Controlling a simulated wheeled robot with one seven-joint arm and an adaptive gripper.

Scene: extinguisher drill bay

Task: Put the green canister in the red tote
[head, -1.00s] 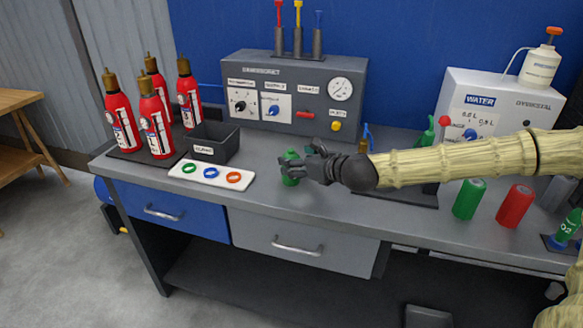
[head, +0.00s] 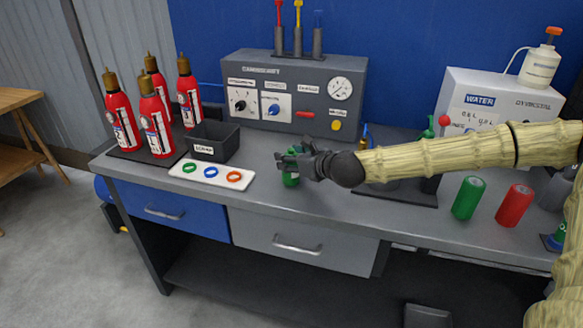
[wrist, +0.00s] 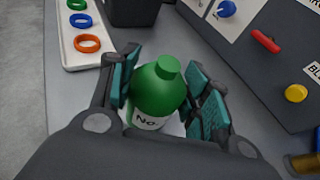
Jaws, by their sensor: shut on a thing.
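A small green canister (head: 290,180) with a rounded shoulder and a white label stands upright on the grey bench. It also shows in the wrist view (wrist: 160,88), between the teal-padded fingers, with lettering that starts with "N". My gripper (head: 291,168) is shut on it from the right, with fingers on both sides, and hides part of it in the head view. I cannot see any clear gap under the canister. No red tote shows in these frames.
A white tray (head: 212,184) with coloured rings and a black bin (head: 228,143) stand left of the canister. Red extinguishers (head: 157,126) stand further left. A grey panel (head: 262,72) is behind. Green (head: 468,198) and red (head: 514,206) cylinders stand at the right.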

